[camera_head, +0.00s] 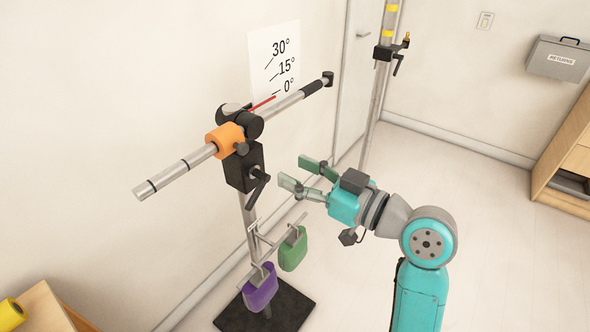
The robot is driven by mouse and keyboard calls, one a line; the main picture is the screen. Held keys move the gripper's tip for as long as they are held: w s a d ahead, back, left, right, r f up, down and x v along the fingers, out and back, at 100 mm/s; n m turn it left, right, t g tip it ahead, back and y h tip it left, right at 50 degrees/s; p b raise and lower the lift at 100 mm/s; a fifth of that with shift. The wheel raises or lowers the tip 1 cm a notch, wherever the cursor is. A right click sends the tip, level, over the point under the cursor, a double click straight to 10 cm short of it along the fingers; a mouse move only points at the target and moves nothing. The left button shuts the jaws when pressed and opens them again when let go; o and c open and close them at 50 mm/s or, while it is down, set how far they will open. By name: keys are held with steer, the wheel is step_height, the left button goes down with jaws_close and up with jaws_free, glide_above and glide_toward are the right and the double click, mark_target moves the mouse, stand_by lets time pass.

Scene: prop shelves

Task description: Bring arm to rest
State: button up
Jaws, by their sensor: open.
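My gripper (297,173) is open and empty, with its two green-grey fingers pointing left. It is in mid-air, right of a stand's black clamp block (242,168), and apart from it. My turquoise arm (428,240) comes up from the bottom right and bends left at a grey joint. The stand carries a tilted metal bar (176,180) with an orange collar (225,138) and a black end cap. A purple weight (260,290) and a green weight (294,248) hang on a low crossbar below my gripper.
A wall chart (275,62) marks 30°, 15° and 0° behind the bar. A second pole (378,100) with a clamp stands behind my gripper. A grey returns box (558,58) and a wooden shelf (570,165) are at the right. Floor between is clear.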

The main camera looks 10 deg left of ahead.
steer(key=s+d+f+m+t+h, duration=0.1)
steer(key=d+f+m+t+h, duration=0.25)
steer(key=f, duration=0.55)
steer(key=s+d+f+m+t+h, duration=0.1)
steer(key=d+f+m+t+h, duration=0.1)
steer(key=d+f+m, duration=0.45)
steer(key=s+d+f+m+t+h, duration=0.2)
steer(key=s+d+f+h, duration=0.45)
steer(key=f, duration=0.55)
steer(key=s+d+h, duration=0.2)
steer(key=s+d, duration=0.3)
steer(key=s, duration=1)
steer(key=s+d+m+h, duration=0.1)
steer(key=s+d, duration=0.5)
steer(key=s, duration=0.9)
steer(key=shift+s+h, duration=0.4)
steer(key=shift+h, duration=0.4)
